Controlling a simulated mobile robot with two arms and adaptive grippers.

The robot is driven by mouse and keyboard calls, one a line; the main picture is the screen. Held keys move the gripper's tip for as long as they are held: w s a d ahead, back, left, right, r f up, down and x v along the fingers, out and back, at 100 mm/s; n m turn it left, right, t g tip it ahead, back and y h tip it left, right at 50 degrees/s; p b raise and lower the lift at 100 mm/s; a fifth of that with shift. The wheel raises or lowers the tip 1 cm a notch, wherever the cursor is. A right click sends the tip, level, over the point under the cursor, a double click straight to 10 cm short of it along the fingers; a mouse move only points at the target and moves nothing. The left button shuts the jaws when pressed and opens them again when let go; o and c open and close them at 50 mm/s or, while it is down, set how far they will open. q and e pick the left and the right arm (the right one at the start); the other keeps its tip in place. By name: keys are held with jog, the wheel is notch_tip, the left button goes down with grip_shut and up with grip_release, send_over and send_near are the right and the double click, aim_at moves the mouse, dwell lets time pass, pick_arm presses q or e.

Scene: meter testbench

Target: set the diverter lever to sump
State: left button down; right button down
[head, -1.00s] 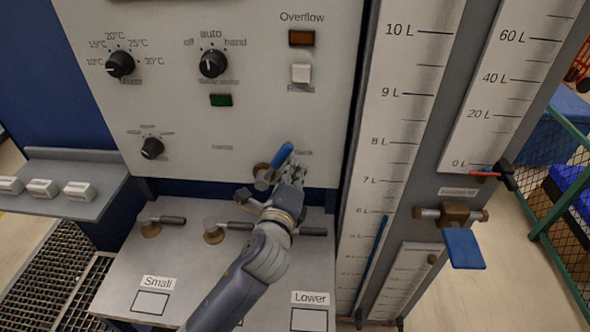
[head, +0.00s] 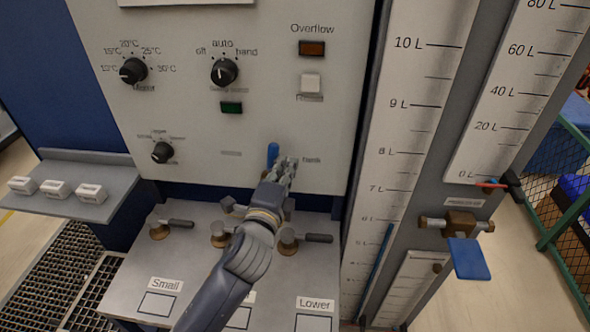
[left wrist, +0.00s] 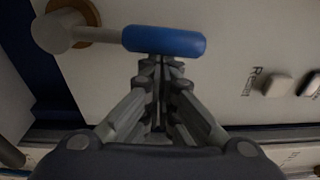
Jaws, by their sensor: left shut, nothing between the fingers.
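The diverter lever (head: 272,154) has a blue handle and sits low on the white panel. In the head view its handle stands about upright, with a "tank" label to its right and a label too blurred to read to its left. My left gripper (head: 287,168) is shut and empty, with its fingertips just right of the handle. In the left wrist view the lever's blue handle (left wrist: 165,41) lies across the tips of my left gripper (left wrist: 160,62), touching or very close. The lever's pivot is largely hidden by my gripper in the head view. My right gripper is out of view.
Several small valves, including one with a dark handle (head: 318,238), stand on the grey shelf below my left arm. Scaled gauge panels (head: 405,130) and a blue-handled valve (head: 468,258) are at the right. Knobs (head: 224,72) and a white button (head: 310,82) sit above the lever.

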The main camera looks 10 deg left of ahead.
aim_at(269, 159)
pick_arm(q)
jog(key=a+n, duration=0.2)
jog(key=n, duration=0.1)
jog(key=a+r+n, duration=0.1)
jog(key=a, duration=0.1)
jog(key=shift+s+n+t, duration=0.2)
jog(key=shift+n+t, duration=0.1)
jog(key=shift+s+a+f+n, duration=0.1)
jog(key=shift+a+f+n, duration=0.05)
jog(key=shift+a+n, duration=1.3)
jog(key=shift+d, duration=0.1)
